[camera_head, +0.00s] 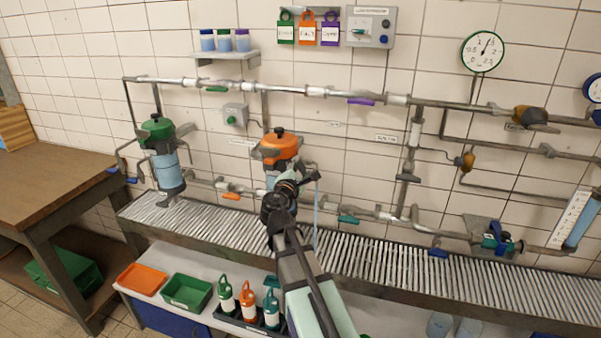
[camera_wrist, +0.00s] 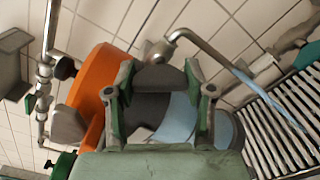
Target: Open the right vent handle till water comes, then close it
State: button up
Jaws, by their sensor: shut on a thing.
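The right filter housing has an orange lid (camera_head: 280,145), which also fills the left of the wrist view (camera_wrist: 90,85). My gripper (camera_head: 303,182) is at its right side, in front of the housing. In the wrist view its two green fingers (camera_wrist: 160,88) are shut on a dark grey handle (camera_wrist: 158,78), taken as the vent handle. A bent grey spout (camera_wrist: 190,37) is behind it. A pale blue water stream (camera_wrist: 262,92) runs from the spout, and falls toward the grating in the head view (camera_head: 316,222). My gripper hides much of the handle in the head view.
A second housing with a green lid (camera_head: 157,127) stands to the left. Pipes run above and below along the tiled wall. A slatted drain grating (camera_head: 400,264) lies below. Bottles (camera_head: 248,302) and trays (camera_head: 187,292) stand on the lower shelf near my arm.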

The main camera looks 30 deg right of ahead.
jog(key=m+b, duration=0.1)
jog(key=b, duration=0.1)
jog(key=m+b, duration=0.3)
jog(key=b, duration=0.2)
jog(key=shift+w+f, duration=0.1)
jog(key=shift+f, duration=0.2)
jog(key=m+b, duration=0.2)
jog(key=b, duration=0.1)
jog(key=shift+r+m, duration=0.15)
jog(key=shift+m, duration=0.25)
jog(key=shift+r+m+b, duration=0.1)
jog(key=shift+m+b, duration=0.2)
jog(key=shift+b, duration=0.25)
jog(key=shift+r, duration=0.1)
jog(key=o, duration=1.2)
jog(key=v, duration=1.2)
